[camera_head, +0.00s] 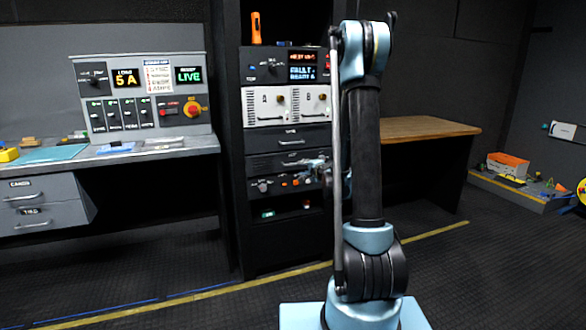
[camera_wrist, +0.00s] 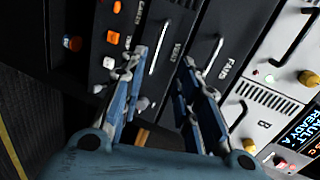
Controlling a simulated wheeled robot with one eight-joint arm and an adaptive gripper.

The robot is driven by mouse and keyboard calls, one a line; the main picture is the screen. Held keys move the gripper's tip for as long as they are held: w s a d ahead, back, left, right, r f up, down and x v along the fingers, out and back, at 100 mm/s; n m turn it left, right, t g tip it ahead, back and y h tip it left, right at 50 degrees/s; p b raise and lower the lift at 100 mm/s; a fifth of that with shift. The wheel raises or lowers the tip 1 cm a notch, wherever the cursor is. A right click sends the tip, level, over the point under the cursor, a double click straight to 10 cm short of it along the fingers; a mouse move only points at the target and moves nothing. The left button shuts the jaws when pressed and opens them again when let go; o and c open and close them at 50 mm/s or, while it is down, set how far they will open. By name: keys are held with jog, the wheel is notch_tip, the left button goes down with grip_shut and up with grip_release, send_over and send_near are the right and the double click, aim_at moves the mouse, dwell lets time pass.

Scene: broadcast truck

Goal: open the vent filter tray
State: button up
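The vent filter tray (camera_head: 262,163) is a dark drawer front in the middle of the equipment rack, and it looks closed. In the wrist view its VENT label and pale bar handle (camera_wrist: 160,47) show between and just beyond my fingertips. My gripper (camera_wrist: 163,58) is open, with one blue finger on each side of the handle's line. I see no contact with the handle, and the remaining gap is hard to judge. In the head view my gripper (camera_head: 318,166) is small at the rack front, partly hidden by my arm.
The FANS drawer (camera_wrist: 226,85) with its own handle lies right beside the tray, near my right finger. On the other side is a panel with orange buttons (camera_wrist: 114,37) and knobs. A grey console desk (camera_head: 180,146) stands left and a wooden table (camera_head: 425,127) right.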

aim_at(294, 164)
jog(key=shift+m+t, duration=0.4)
jog(key=shift+m, duration=0.2)
jog(key=x, duration=0.6)
jog(key=d+x, duration=0.1)
jog(key=x, duration=0.5)
jog(key=f+x, duration=0.1)
jog(key=x, duration=0.6)
jog(key=shift+w+d, duration=0.1)
jog(key=shift+d, duration=0.2)
grip_shut()
